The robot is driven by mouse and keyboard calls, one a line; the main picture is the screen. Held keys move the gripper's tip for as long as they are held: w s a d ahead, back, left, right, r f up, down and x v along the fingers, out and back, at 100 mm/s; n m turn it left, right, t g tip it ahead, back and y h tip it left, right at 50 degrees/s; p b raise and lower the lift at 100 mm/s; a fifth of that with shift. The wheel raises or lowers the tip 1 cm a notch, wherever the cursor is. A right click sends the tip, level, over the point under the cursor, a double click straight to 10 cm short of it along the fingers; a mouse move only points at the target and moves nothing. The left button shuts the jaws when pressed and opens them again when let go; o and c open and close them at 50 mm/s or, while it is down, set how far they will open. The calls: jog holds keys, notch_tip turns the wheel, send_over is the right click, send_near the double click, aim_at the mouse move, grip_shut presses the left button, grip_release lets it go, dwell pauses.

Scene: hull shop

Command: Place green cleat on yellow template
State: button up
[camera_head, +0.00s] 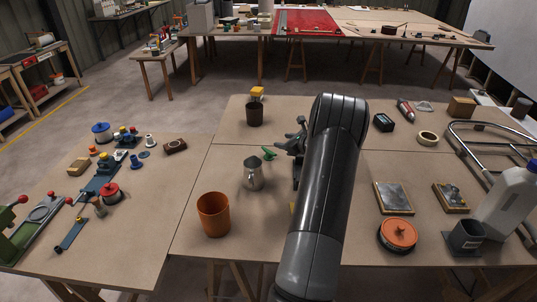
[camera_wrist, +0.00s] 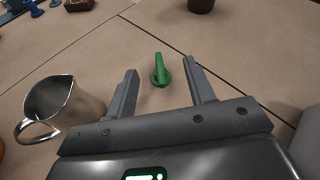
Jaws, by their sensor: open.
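The green cleat (camera_head: 268,153) lies on the middle table, just left of my gripper (camera_head: 291,140). In the wrist view the green cleat (camera_wrist: 160,72) appears between and slightly beyond the two fingers of my gripper (camera_wrist: 160,70). The jaws are open and empty, and I cannot tell how high they are above the cleat. A small yellow edge (camera_head: 292,207) shows beside my arm in the head view. It may be the yellow template, mostly hidden behind my arm; I cannot tell.
A metal pitcher (camera_head: 253,174) stands close to the cleat, left of my gripper in the wrist view (camera_wrist: 65,105). An orange cup (camera_head: 213,214) stands nearer the front. A dark brown cup (camera_head: 254,115) with a yellow-topped item stands behind. Bare board lies around the cleat.

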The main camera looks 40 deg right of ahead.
send_near(270, 152)
jog(key=shift+w+d, duration=0.25)
jog(key=shift+w, duration=0.3)
jog(key=x, duration=0.4)
jog(key=shift+w+f, duration=0.2)
jog(key=shift+w, duration=0.1)
jog(key=shift+a+f+x, duration=0.1)
jog(key=shift+f+x, duration=0.05)
jog(key=shift+x, duration=1.35)
jog(key=shift+a+f+x, duration=0.1)
jog(key=shift+a+x, duration=0.05)
jog(key=shift+x, duration=1.35)
jog(key=shift+s, duration=0.1)
jog(key=shift+c, duration=0.2)
grip_shut()
jog(key=shift+r, duration=0.1)
